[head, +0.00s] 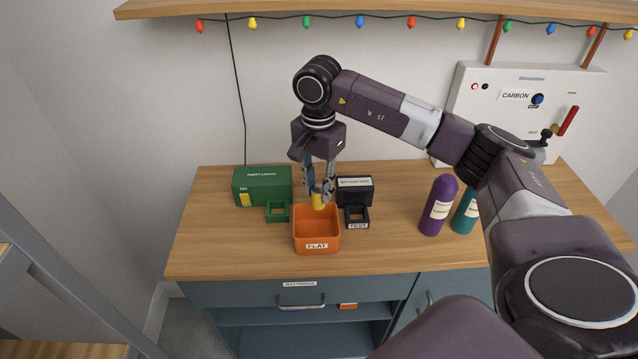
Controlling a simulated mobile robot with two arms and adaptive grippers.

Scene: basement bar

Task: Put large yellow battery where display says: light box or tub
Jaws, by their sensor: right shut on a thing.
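My right gripper (318,192) points down and is shut on the yellow battery (318,201). The battery is upright, over the back part of the orange tub (316,245), labelled FLAT; I cannot tell how far its lower end is inside. A green box (263,180) with a small yellow patch marked ON stands left of the tub, with a green square holder (278,212) in front. A black box (355,190) with a white label stands to the right, with a black holder (357,217) labelled TEST in front. The display reading is too small to tell. My left gripper is not in view.
Purple (437,206) and teal (465,212) bottles stand on the wooden counter (240,251) at right. A white panel (525,100) marked CARBON, with a red lever, stands behind. A drawer labelled BATTERIES (290,295) is below. The counter's front left is clear.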

